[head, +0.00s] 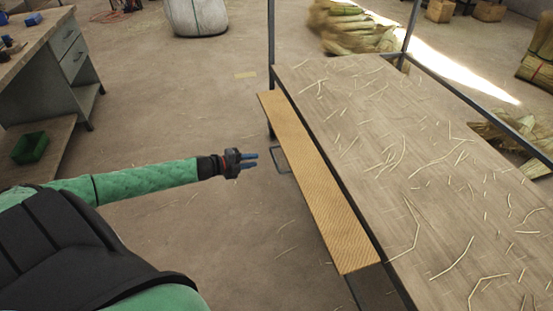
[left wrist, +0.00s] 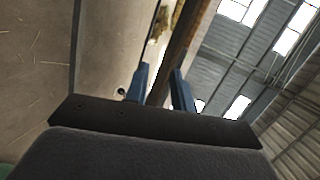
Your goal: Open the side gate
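A long tan panel (head: 318,185), which I take to be the side gate, runs along the left edge of the straw-strewn table. A thin dark looped bar (head: 281,160) sticks out at the panel's left side, like a handle. My left gripper (head: 254,160) points right, just short of this bar and apart from it. Its two blue fingers are apart with nothing between them. In the left wrist view the left gripper (left wrist: 160,82) also shows a gap between its fingers. My right gripper is not in view.
The wooden table (head: 420,165) has a dark metal frame with upright posts (head: 271,45). A grey workbench (head: 70,50) and a green bin (head: 30,148) stand at the left. Straw bundles (head: 350,28) lie behind. The floor between bench and table is clear.

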